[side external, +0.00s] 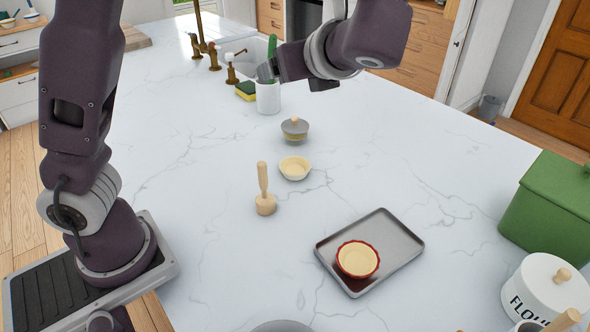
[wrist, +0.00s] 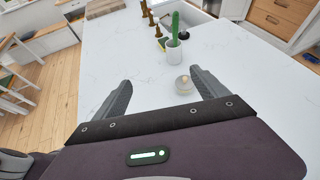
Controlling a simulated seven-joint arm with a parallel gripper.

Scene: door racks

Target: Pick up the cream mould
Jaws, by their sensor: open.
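The cream mould (side external: 294,168) is a small, shallow, round cream dish with a pale yellow inside. A small round lidded item (wrist: 184,85) shows beside the right finger. I cannot make out the mould in that view; my gripper body hides the nearer counter.
A wooden pestle-like tool (side external: 265,190) stands left of the mould. A grey tray (side external: 402,250) holds a red ramekin (side external: 357,260). A white cup (side external: 268,97) with a green cactus-like item stands behind, near a sponge (side external: 245,90). The counter right of the mould is clear.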

